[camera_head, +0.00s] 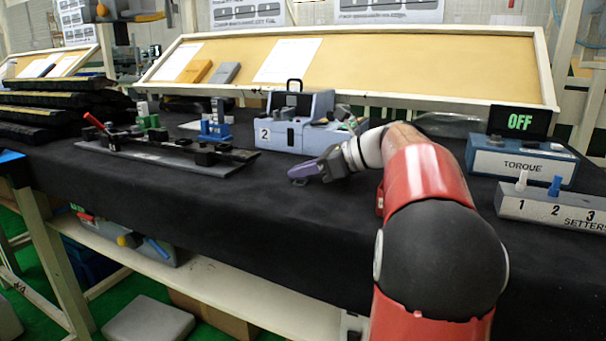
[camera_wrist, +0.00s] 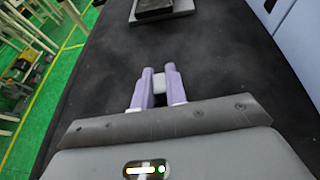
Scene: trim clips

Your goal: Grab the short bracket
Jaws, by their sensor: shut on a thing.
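My gripper (camera_head: 306,171) is at the end of my arm, low over the black table, in front of the blue-grey box marked 2. In the wrist view, its two lavender fingers (camera_wrist: 160,74) are close together with a small pale grey piece (camera_wrist: 160,84) between them. I take this piece for the short bracket. Only a little of it shows and its full shape is hidden by the fingers. In the head view it is too small to make out clearly at the fingertips.
The blue-grey box marked 2 (camera_head: 295,135) stands behind my gripper. A grey fixture plate (camera_head: 145,153) with dark clips and a red-handled lever lies left. The TORQUE box (camera_head: 522,162) and the SETTERS block (camera_head: 548,206) stand right. The black table (camera_head: 235,205) is clear in front.

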